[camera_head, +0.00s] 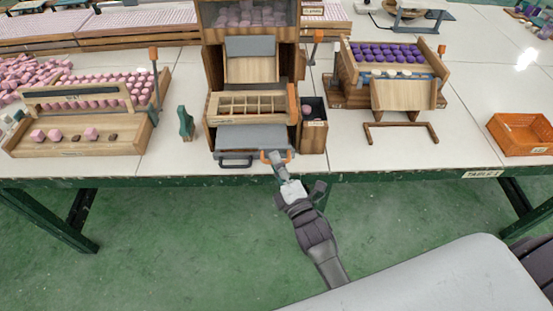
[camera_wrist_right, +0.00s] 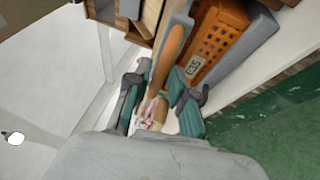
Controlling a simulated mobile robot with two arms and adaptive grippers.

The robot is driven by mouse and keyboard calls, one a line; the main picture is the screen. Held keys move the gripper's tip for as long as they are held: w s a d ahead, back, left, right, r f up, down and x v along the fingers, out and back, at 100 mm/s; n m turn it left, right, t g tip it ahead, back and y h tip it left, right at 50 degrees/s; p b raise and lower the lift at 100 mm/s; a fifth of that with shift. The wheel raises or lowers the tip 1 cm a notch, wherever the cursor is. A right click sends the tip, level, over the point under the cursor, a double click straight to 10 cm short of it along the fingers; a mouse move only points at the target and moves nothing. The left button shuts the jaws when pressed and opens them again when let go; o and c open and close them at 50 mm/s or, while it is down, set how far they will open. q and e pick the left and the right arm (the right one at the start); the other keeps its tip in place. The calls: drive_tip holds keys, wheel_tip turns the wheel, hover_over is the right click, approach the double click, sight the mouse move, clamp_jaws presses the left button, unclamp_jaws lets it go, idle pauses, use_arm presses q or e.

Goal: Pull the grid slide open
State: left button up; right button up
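The wooden grid slide (camera_head: 250,95) with several open compartments sits in the middle wooden stand, above a grey plate (camera_head: 252,137). An orange handle (camera_head: 266,157) shows at the plate's front right, beside a dark handle (camera_head: 236,163). My right gripper (camera_head: 277,160) is at the orange handle, at the table's front edge. In the right wrist view its two teal fingers (camera_wrist_right: 158,90) stand apart, with an orange-brown bar (camera_wrist_right: 168,50) reaching toward the gap between them. Whether they touch the bar is unclear. My left gripper is out of view.
A small dark-topped wooden bin (camera_head: 314,130) stands right of the stand. A green upright piece (camera_head: 186,123) stands left of it. A wooden rack with purple pieces (camera_head: 388,55) is to the right, and an orange crate (camera_head: 522,134) is farther right. White tabletop between them is clear.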

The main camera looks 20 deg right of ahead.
drive_tip(key=shift+o, duration=0.6)
drive_tip(key=shift+s+r, duration=0.1)
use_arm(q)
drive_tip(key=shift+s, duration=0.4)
use_arm(e)
drive_tip(key=s+d+f, duration=0.1)
drive_tip(key=s+f, duration=0.1)
drive_tip(key=s, duration=0.9)
drive_tip(key=shift+s+d, duration=0.2)
drive_tip(key=shift+s, duration=0.15)
drive_tip(key=s+f+m+g, duration=0.4)
drive_tip(key=f, duration=1)
drive_tip(key=s+f+m+g, duration=0.4)
drive_tip(key=f+m+g, duration=0.1)
drive_tip(key=f, duration=0.9)
drive_tip(key=s+d+f+m+g, duration=0.2)
drive_tip(key=s+f, duration=0.3)
drive_tip(key=s, duration=0.3)
drive_tip(key=s+d+f+m+g+h, duration=0.1)
drive_tip(key=s+d+f+m+g, duration=0.1)
drive_tip(key=s+f+m+g, duration=0.2)
drive_tip(key=s+d+f+m+g+h, duration=0.1)
drive_tip(key=s+d+f+m+g, duration=0.1)
drive_tip(key=s+f, duration=0.5)
drive_tip(key=s+d+g, duration=0.1)
drive_tip(key=s, duration=0.4)
drive_tip(key=shift+s+f+m+g, duration=0.3)
drive_tip(key=shift+s+f+m, duration=0.05)
drive_tip(key=shift+m, duration=0.05)
